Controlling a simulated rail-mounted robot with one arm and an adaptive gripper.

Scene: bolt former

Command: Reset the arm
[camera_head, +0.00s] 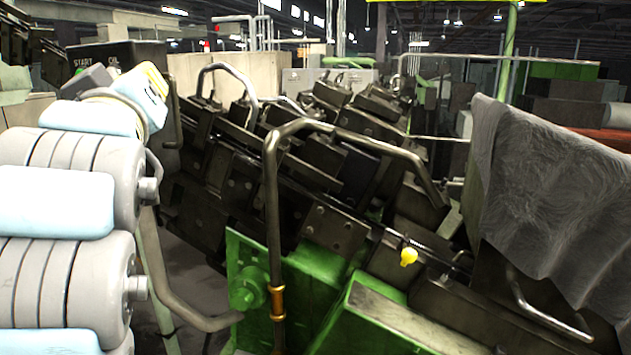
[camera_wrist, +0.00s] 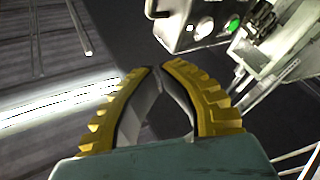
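My gripper (camera_wrist: 155,70) shows in the wrist view with two yellow ribbed fingers. Their tips come together at the top, and nothing is seen between them. In the head view my arm rises along the left side, white and light blue, and bends near a dark control box (camera_head: 118,50) marked START and OIL. The gripper's fingers cannot be made out in that view. In the wrist view a box with buttons (camera_wrist: 192,28), one lit green, is beyond the fingertips and apart from them.
The dark bolt former (camera_head: 330,225) with green parts fills the middle. A bent metal rail (camera_head: 272,200) stands in front of it. A grey cloth (camera_head: 545,190) hangs at the right. A small yellow knob (camera_head: 408,257) sits on the machine. Beams and lamps are overhead.

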